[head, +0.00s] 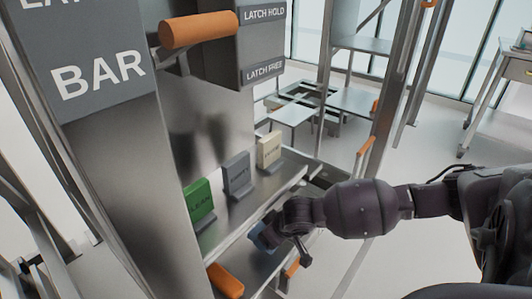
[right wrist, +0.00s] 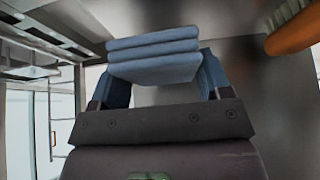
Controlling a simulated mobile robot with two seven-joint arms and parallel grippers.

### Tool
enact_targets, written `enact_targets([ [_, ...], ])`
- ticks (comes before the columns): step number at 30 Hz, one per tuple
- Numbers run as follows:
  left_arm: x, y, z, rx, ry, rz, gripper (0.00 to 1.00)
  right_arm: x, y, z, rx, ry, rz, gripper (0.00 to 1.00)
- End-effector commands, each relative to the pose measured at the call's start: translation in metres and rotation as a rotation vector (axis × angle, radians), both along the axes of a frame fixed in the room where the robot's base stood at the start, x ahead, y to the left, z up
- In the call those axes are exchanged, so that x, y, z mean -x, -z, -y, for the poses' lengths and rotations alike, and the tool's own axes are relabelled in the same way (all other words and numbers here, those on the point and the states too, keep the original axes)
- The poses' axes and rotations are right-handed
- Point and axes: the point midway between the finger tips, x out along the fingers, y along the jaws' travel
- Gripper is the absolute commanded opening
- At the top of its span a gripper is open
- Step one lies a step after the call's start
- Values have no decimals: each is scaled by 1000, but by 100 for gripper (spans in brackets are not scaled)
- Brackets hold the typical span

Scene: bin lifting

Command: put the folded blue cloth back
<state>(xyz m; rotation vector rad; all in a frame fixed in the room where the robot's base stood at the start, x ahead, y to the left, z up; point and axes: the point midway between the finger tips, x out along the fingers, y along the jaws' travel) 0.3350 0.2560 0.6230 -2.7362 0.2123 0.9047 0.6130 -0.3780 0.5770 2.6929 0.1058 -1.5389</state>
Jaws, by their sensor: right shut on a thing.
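The folded blue cloth (right wrist: 153,52) shows in the right wrist view as a stack of several flat layers between my gripper's two blue fingers. My right gripper (right wrist: 162,78) is shut on it. Whether the cloth touches a surface is unclear. My left gripper is not in view.
A green block (head: 199,204), a grey block (head: 236,175) and a cream block (head: 269,151) stand on the metal ledge. Orange handles stick out above (head: 199,30) and below (head: 226,281). A metal upright (head: 385,105) stands beyond my right arm. Open floor lies at right.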

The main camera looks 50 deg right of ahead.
Motion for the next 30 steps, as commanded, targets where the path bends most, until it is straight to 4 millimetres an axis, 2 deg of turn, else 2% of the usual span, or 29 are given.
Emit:
enact_targets([
  [1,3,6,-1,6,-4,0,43,3,13,0,0,-1,-11,42],
  [3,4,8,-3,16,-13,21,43,4,28,0,1,-1,-14,42],
  [7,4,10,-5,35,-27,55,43,4,48,0,0,-1,-14,42],
  [13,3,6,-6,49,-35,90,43,-3,46,0,1,-2,-3,42],
  [25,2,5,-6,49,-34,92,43,-4,47,-1,0,0,0,42],
  [26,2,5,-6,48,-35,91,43,-4,47,0,0,-1,1,74],
  [30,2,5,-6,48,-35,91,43,-3,47,0,1,-1,0,96],
])
